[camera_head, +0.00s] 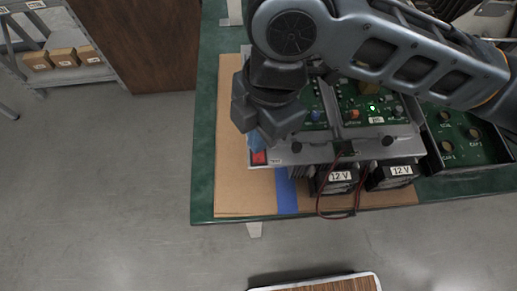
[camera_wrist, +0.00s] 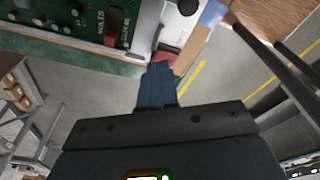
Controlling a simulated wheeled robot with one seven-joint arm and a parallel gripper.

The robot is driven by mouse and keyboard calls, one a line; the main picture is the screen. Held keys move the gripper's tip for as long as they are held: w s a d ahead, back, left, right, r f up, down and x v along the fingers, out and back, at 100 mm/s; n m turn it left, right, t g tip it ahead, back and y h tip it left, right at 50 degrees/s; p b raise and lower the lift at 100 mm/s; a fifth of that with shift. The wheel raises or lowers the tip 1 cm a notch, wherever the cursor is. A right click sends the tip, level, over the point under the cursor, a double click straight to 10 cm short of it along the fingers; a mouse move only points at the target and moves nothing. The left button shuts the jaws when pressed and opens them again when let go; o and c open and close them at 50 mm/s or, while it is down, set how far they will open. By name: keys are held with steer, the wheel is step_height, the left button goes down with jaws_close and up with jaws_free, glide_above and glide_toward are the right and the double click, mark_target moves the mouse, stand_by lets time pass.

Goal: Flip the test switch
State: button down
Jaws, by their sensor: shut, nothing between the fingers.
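The test switch (camera_head: 259,157) is a small red rocker at the left front corner of the grey metal test fixture (camera_head: 320,153), beside a small label. In the wrist view a red patch, likely the same switch (camera_wrist: 168,48), shows just beyond the fingertips. My gripper (camera_head: 254,141) is shut and empty, its blue fingers pointing down right by the switch. The shut blue fingertips also show in the wrist view (camera_wrist: 158,68). I cannot tell whether they touch the switch or which way it is set.
The fixture carries green circuit boards (camera_head: 362,108) with a lit green light. Two 12 V batteries (camera_head: 339,179) with red and black wires stand in front. A box with a green panel (camera_head: 462,137) is at right. Cardboard (camera_head: 235,200) covers part of the green table (camera_head: 203,175).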

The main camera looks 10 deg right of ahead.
steer(key=shift+f+b, duration=0.6)
steer(key=shift+f, duration=0.2)
stand_by(0.5)
steer(key=shift+r, duration=0.1)
step_height(320, 180, up, 7)
steer(key=p, duration=0.6)
stand_by(0.3)
stand_by(0.4)
